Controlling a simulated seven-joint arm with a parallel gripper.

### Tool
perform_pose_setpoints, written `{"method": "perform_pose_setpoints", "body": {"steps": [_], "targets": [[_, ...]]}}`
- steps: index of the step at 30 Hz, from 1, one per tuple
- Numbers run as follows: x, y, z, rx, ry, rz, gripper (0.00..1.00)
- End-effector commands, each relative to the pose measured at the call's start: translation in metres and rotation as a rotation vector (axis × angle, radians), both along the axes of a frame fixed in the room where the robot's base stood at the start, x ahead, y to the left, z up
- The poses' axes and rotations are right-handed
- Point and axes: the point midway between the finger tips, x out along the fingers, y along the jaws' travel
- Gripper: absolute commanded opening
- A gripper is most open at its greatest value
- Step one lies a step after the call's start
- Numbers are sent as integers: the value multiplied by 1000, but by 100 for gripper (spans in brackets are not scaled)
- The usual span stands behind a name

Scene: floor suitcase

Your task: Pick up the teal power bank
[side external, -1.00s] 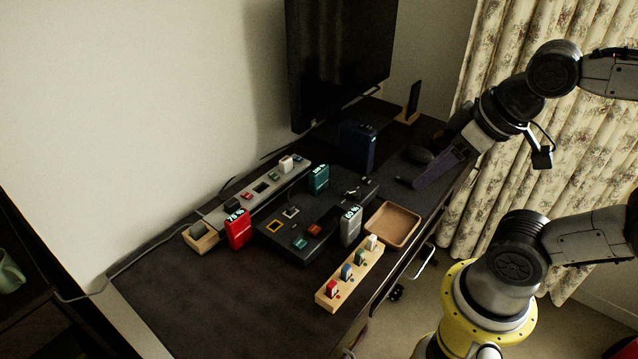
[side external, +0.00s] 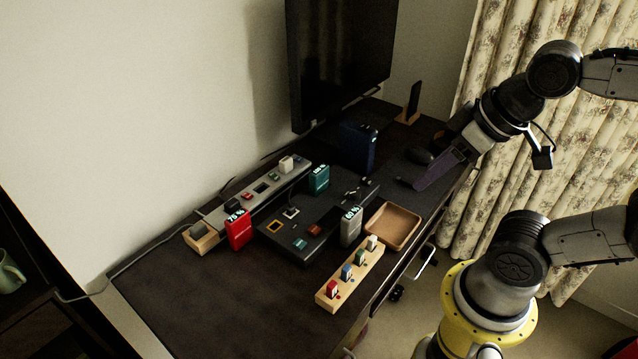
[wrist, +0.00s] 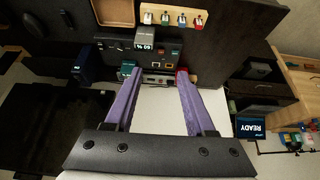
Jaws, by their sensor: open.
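The teal power bank (side external: 319,180) stands upright on the desk beside the long grey strip, with a lit readout on its top. In the wrist view a teal piece of it (wrist: 127,68) shows by the left fingertip, partly hidden. My gripper (side external: 420,186) has purple fingers and hangs over the right side of the desk, well apart from the power bank. In the wrist view my gripper (wrist: 157,82) is open, with nothing held between the fingers.
A red power bank (side external: 238,229), a grey one (side external: 351,227) and a dark blue box (side external: 357,146) stand around it. A black panel (side external: 285,250), wooden tray (side external: 416,223) and peg block (side external: 325,300) lie in front. A monitor (side external: 340,60) rises behind. The front-left desk is clear.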

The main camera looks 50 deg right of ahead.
Motion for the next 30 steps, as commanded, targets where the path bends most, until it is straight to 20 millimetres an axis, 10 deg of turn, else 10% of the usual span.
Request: {"method": "perform_pose_setpoints", "body": {"steps": [20,30], "targets": [[-1,0,0,45,5,-84,66],[54,-3,60,265,-28,-495,66]]}}
